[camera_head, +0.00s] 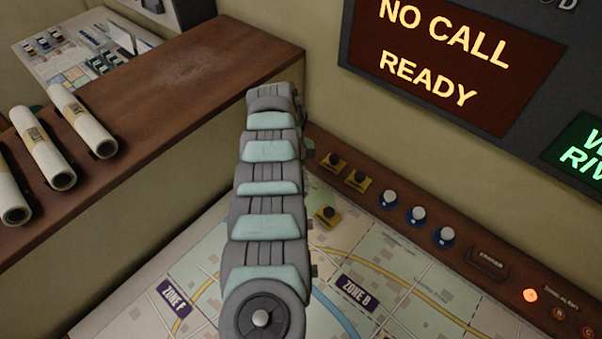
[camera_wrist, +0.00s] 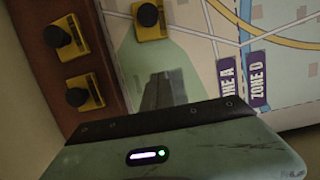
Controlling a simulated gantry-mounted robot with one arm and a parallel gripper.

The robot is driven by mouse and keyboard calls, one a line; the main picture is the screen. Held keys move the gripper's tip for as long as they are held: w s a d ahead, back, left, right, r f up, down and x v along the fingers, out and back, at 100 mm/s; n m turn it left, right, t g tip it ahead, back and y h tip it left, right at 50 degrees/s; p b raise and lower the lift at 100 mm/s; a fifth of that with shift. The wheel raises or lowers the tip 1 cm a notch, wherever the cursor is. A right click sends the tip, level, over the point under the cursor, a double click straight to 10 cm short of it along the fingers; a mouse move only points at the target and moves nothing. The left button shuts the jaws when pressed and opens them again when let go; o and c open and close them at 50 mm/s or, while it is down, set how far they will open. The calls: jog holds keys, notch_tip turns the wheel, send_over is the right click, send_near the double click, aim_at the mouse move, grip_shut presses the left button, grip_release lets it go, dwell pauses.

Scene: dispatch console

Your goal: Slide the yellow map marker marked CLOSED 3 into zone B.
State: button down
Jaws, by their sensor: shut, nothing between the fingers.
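Three yellow markers with black knobs show in the head view; no CLOSED number on them is readable. Two of them, the first (camera_head: 334,162) and the second (camera_head: 358,181), sit on the brown ledge. The third yellow marker (camera_head: 327,216) lies on the map (camera_head: 410,271), above and left of the ZONE B label (camera_head: 357,293). The wrist view also shows three yellow markers, one on the map (camera_wrist: 150,22) and two on the ledge (camera_wrist: 65,37) (camera_wrist: 86,93). My gripper (camera_wrist: 163,82) is shut and empty, over the pale green map area, apart from the markers. My arm hides it in the head view.
Blue-based knobs (camera_head: 417,216) and a lit orange button (camera_head: 530,295) line the ledge right of the markers. A NO CALL READY screen (camera_head: 450,55) is on the wall. Rolled papers (camera_head: 80,120) lie on a wooden shelf at left. ZONE A (camera_wrist: 227,83) and ZONE D labels (camera_wrist: 259,85) show.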

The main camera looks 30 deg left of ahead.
aim_at(317, 208)
jog(key=x, duration=0.4)
jog(key=shift+f+b, duration=0.2)
jog(key=shift+b, duration=0.1)
jog(key=shift+d+r+p, duration=0.3)
jog(key=shift+p, duration=0.7)
jog(key=d+p, duration=0.1)
jog(key=p, duration=0.1)
jog(key=shift+s+d+r+p, duration=0.1)
jog(key=shift+p, duration=0.2)
jog(key=d+p, duration=0.1)
jog(key=p, duration=0.2)
jog(key=shift+s+d, duration=0.15)
jog(key=shift+s, duration=0.05)
jog(key=shift+s+d+f+p, duration=0.15)
jog(key=shift+d+f+p, duration=0.2)
jog(key=shift+d+f, duration=0.1)
